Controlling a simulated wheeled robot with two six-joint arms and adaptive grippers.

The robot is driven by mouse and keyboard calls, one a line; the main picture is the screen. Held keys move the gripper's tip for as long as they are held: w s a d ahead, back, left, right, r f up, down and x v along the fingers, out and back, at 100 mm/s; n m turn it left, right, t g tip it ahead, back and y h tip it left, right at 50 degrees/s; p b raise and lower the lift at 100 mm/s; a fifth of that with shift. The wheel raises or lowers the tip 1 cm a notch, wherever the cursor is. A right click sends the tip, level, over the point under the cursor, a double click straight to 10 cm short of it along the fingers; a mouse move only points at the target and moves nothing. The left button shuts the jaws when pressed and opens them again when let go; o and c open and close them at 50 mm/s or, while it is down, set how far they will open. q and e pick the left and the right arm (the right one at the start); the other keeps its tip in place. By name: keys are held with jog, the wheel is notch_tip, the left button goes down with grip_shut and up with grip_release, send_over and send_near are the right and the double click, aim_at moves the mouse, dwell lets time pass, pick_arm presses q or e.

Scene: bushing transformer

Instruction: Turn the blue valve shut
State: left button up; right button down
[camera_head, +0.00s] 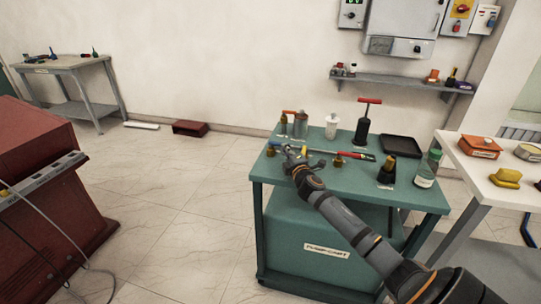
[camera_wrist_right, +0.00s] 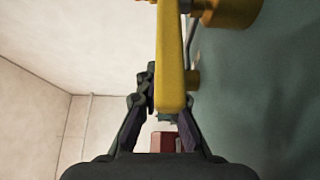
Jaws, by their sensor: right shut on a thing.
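My right gripper (camera_head: 292,156) is over the left part of the green pump cart (camera_head: 325,247). In the right wrist view its fingers (camera_wrist_right: 168,100) are shut on a long yellow lever (camera_wrist_right: 170,50), one finger on each side. A brass-coloured fitting (camera_wrist_right: 228,10) shows beyond, at the top right of that view. In the head view a small yellow part (camera_head: 304,151) shows beside the gripper, and a brass fitting (camera_head: 338,160) sits to its right. My left gripper is not in view.
On the cart stand a red-handled pump (camera_head: 362,122), a white bottle (camera_head: 331,127), a black tray (camera_head: 400,147), a dark bottle (camera_head: 387,170) and a green-capped jar (camera_head: 428,168). A white table (camera_head: 480,166) is close on the right.

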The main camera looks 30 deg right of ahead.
jog(key=v, duration=0.2)
jog(key=d+v, duration=0.1)
jog(key=v, duration=0.1)
jog(key=shift+s+a+f, duration=0.15)
jog(key=shift+s+f, duration=0.05)
jog(key=shift+s, duration=0.35)
jog(key=v, duration=0.3)
jog(key=a+v, duration=0.1)
jog(key=v, duration=0.3)
jog(key=shift+r, duration=0.25)
jog(key=shift+w, duration=0.1)
